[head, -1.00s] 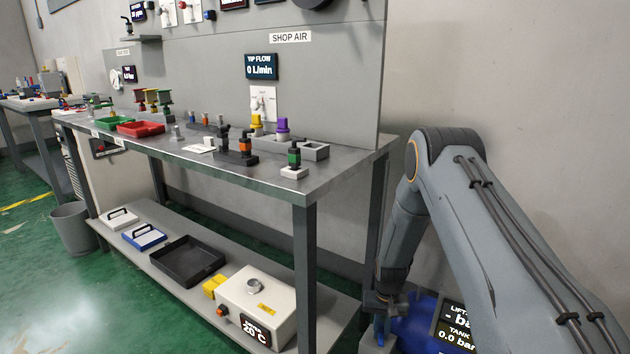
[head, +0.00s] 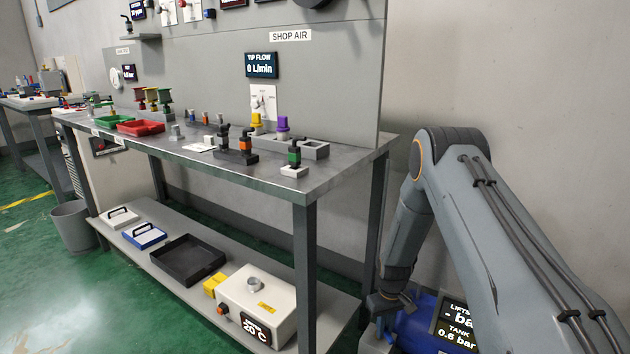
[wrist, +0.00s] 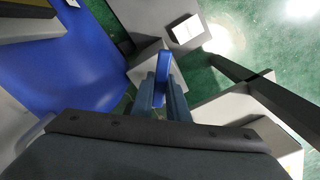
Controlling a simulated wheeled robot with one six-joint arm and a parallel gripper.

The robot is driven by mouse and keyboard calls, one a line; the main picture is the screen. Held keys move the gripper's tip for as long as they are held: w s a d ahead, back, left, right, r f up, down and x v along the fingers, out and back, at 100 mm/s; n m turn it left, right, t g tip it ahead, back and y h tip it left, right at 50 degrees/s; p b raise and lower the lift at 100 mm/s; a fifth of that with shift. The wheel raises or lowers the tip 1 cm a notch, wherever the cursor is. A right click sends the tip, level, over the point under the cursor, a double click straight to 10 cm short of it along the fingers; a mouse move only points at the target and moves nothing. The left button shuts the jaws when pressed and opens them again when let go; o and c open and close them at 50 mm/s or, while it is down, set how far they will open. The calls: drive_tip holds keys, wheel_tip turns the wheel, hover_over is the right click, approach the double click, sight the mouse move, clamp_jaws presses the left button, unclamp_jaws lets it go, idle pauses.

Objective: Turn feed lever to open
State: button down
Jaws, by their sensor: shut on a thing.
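The feed lever (wrist: 162,78) is a narrow blue bar in the middle of the wrist view. My gripper (wrist: 162,95) is shut on it, with one finger along each side. The lever sits beside a rounded blue tank (wrist: 75,60). In the head view, my gripper (head: 384,304) is low at the right, beside the blue tank (head: 415,332). The tank's display (head: 456,322) reads "TANK 0.6 bar", with a partly hidden "LIFTS" line above. My arm hides part of the tank, and the lever's pivot is not clear.
The grey workbench (head: 255,172) stands left of my arm, with several fittings on top. Its lower shelf (head: 318,318) holds a white box (head: 256,305) with a 20 °C display and a black tray (head: 187,262). A grey wall is behind my arm.

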drive_tip(key=n, duration=0.2)
drive_tip(key=d+n, duration=0.1)
drive_tip(key=n, duration=0.1)
drive_tip(key=shift+w+n, duration=0.2)
drive_tip(key=shift+n, duration=0.4)
drive_tip(key=shift+w+d+n, duration=0.1)
drive_tip(key=shift+w+n, duration=0.05)
drive_tip(key=shift+n, duration=0.55)
drive_tip(key=shift+w+d+n, duration=0.1)
drive_tip(key=shift+w+n, duration=0.05)
drive_tip(key=shift+n, duration=0.55)
drive_tip(key=c, duration=1.6)
unclamp_jaws()
drive_tip(key=shift+c, duration=0.2)
drive_tip(key=shift+r+p, duration=0.9)
drive_tip(key=shift+r, duration=1.1)
